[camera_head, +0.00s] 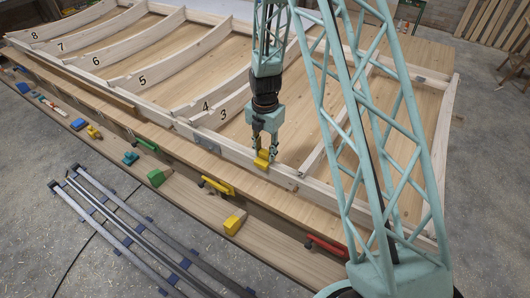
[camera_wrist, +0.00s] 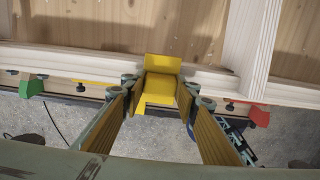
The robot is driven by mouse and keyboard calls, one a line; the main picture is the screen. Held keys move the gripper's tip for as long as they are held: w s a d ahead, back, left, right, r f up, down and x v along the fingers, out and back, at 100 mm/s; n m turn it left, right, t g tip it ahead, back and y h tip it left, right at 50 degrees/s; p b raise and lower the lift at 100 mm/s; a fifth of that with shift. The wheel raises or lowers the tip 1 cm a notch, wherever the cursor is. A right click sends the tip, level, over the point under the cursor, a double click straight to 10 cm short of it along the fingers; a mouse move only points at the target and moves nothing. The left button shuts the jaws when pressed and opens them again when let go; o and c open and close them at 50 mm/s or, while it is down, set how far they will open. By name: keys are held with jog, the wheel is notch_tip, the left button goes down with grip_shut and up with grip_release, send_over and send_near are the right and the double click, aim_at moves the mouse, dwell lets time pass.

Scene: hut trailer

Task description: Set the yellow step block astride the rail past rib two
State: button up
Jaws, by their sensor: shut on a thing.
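The yellow step block (camera_head: 262,160) is between the fingertips of my gripper (camera_head: 263,150), which is shut on it. In the wrist view the block (camera_wrist: 160,85) shows a wide face and a lower step between the gripper pads (camera_wrist: 160,92). The block is over the pale wooden rail (camera_head: 285,178), with parts on both sides of the rail's line. I cannot tell if it touches the rail. A rib (camera_head: 337,138), its number not visible, meets the rail to the right of the block. It also shows in the wrist view (camera_wrist: 250,40). Rib 3 (camera_head: 232,102) is to the left.
A yellow clamp (camera_head: 216,186) and a red clamp (camera_head: 325,245) sit along the bench edge. Another yellow block (camera_head: 235,223) and a green block (camera_head: 157,177) rest on the lower plank (camera_head: 195,205). The plywood panel beyond the rail is bare between the ribs.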

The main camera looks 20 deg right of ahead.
aim_at(265, 152)
jog(key=shift+f, duration=0.15)
jog(key=o, duration=1)
jog(key=shift+o, duration=0.2)
notch_tip(265, 152, up, 12)
dwell(0.6)
dwell(1.0)
